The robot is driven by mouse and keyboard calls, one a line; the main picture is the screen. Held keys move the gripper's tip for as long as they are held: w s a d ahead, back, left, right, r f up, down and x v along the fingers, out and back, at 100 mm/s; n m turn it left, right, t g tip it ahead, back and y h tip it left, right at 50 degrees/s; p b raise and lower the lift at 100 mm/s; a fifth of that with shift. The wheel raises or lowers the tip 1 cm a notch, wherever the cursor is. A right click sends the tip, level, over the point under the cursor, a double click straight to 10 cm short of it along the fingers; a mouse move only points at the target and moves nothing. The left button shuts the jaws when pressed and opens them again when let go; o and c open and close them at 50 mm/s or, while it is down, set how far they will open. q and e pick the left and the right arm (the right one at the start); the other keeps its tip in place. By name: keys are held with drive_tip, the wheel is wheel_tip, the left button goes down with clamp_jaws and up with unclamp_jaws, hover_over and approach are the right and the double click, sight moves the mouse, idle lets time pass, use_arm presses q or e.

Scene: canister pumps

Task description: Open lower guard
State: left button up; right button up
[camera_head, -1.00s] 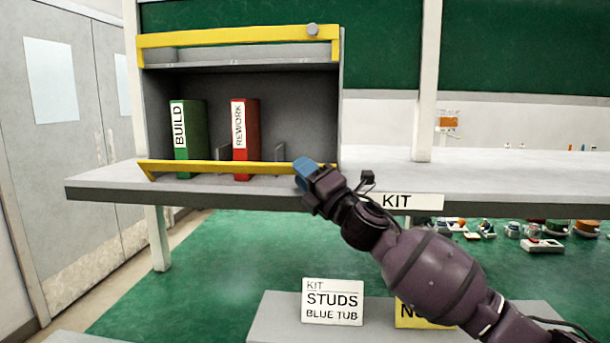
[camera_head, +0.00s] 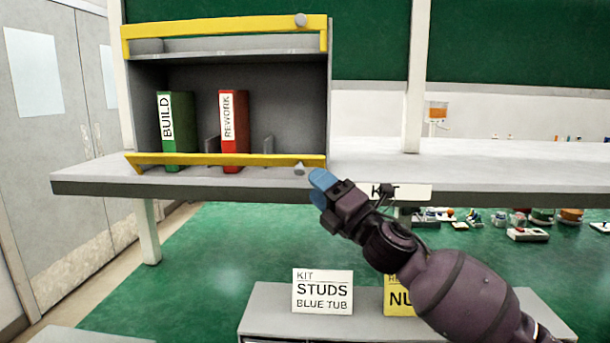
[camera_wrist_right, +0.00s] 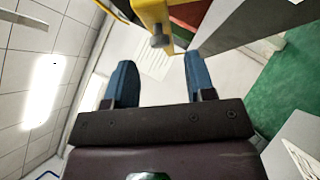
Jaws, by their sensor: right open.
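The lower guard (camera_head: 215,160) is a yellow bar across the front of the lower shelf in the grey cabinet, low and near the shelf surface. A small grey knob (camera_head: 299,168) shows at its right end, just under the bar. My right gripper (camera_head: 318,181) is just right of and below that knob, apart from it, with blue fingers. In the right wrist view the fingers are spread (camera_wrist_right: 161,80) and empty. A yellow bar end (camera_wrist_right: 150,12) with a grey knob (camera_wrist_right: 160,41) lies beyond the gap between them. My left gripper is not in view.
The upper guard (camera_head: 220,27) is another yellow bar with a knob. A green BUILD binder (camera_head: 178,130) and a red REWORK binder (camera_head: 235,130) stand behind the lower guard. The grey bench (camera_head: 500,155) to the right is mostly clear. A STUDS sign (camera_head: 322,292) stands below.

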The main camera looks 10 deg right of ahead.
drive_tip(key=shift+v, duration=1.5)
